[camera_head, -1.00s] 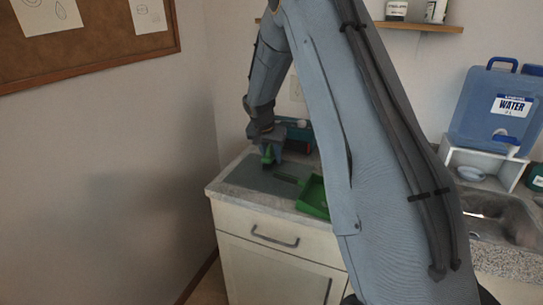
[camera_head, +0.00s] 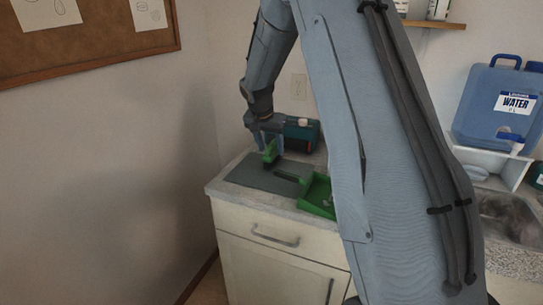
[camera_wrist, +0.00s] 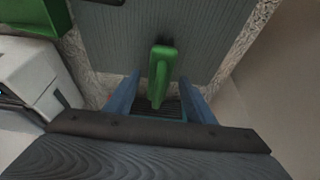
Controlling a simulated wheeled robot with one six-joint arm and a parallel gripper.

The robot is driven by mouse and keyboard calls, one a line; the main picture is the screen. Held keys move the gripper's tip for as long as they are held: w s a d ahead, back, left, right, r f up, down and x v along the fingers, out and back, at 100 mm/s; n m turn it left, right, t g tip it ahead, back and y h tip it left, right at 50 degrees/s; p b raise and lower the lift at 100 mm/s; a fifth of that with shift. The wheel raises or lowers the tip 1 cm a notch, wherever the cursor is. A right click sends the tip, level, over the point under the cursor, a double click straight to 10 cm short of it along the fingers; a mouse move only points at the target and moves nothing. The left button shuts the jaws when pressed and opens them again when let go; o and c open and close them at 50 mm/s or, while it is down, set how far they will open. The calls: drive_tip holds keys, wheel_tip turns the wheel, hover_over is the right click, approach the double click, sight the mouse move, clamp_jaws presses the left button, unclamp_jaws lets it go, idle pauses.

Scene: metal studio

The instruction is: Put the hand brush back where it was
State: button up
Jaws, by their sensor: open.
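The hand brush (camera_head: 270,152) has a green handle and sits on a grey mat (camera_head: 246,174) on the counter; its dark bristles are mostly hidden. In the wrist view the green handle (camera_wrist: 161,72) shows between my two blue fingers. My gripper (camera_head: 267,143) is open over the brush, with a finger on each side of the handle. It also shows in the wrist view (camera_wrist: 160,100), with gaps beside the handle. Whether a finger touches it I cannot tell. A green dustpan (camera_head: 318,199) lies right of the brush, its handle over the mat.
A teal and dark box-like item (camera_head: 302,135) stands behind the brush, close to my gripper. A wall is left of the counter. A sink (camera_head: 505,215) and a blue water container (camera_head: 490,115) are at the right. The mat's front left is clear.

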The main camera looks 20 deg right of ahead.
drive_tip(key=b+v, duration=0.1)
drive_tip(key=v, duration=0.5)
drive_tip(key=shift+s+a+r+b, duration=0.1)
drive_tip(key=shift+a+r+b, duration=0.05)
drive_tip(key=shift+r+b, duration=0.2)
drive_tip(key=shift+s+a+r, duration=0.15)
drive_tip(key=shift+s+r, duration=0.1)
drive_tip(key=shift+r, duration=0.1)
drive_tip(key=s+a+f+n+y, duration=0.1)
drive_tip(key=s+a+f+n, duration=0.2)
drive_tip(key=s, duration=0.8)
drive_tip(key=s+a+f+n+g+y, duration=0.1)
drive_tip(key=s+a+f+n, duration=0.2)
drive_tip(key=s, duration=0.7)
drive_tip(key=s+a+f+n+g+y, duration=0.1)
drive_tip(key=s+a+f+n, duration=0.2)
drive_tip(key=s, duration=0.8)
wheel_tip(320, 180, down, 2)
drive_tip(key=shift+s+a+f, duration=0.2)
drive_tip(key=shift+s+a, duration=0.15)
drive_tip(key=shift+a, duration=0.8)
